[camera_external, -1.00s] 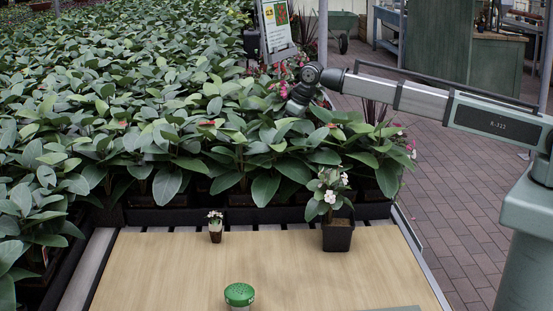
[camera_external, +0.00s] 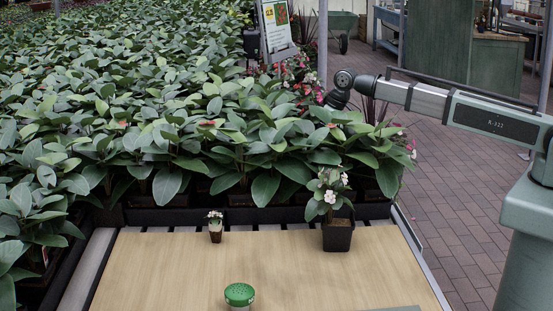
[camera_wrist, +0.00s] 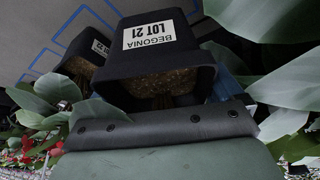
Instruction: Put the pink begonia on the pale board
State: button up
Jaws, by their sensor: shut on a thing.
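The pale wooden board (camera_external: 160,265) lies in the foreground of the external view. My gripper (camera_wrist: 155,125) fills the bottom of the wrist view, shut against a black pot labelled BEGONIA LOT 21 (camera_wrist: 165,55). This pot's label is upside down in that picture, and brown soil shows in it; its flowers are not visible, so I cannot tell their colour. In the external view my wrist (camera_external: 340,90) dips behind the leaves, well beyond the board; the gripper and held pot are hidden there. Pink flowers (camera_external: 300,72) show in the foliage left of the wrist.
A black pot with white flowers (camera_external: 337,234) stands at the board's back right. A small white-flowered pot (camera_external: 215,232) and a green-topped shaker (camera_external: 239,295) are also on it. Dense foliage (camera_external: 150,130) lies behind. Another LOT 21 pot (camera_wrist: 85,50) is beside the held one.

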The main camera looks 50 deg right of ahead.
aim_at(335, 125)
jog(key=shift+f, duration=3.95)
jog(key=o, duration=0.9)
jog(key=shift+f, duration=0.1)
jog(key=shift+c, duration=0.2)
jog(key=v, duration=1.2)
jog(key=shift+s, duration=0.1)
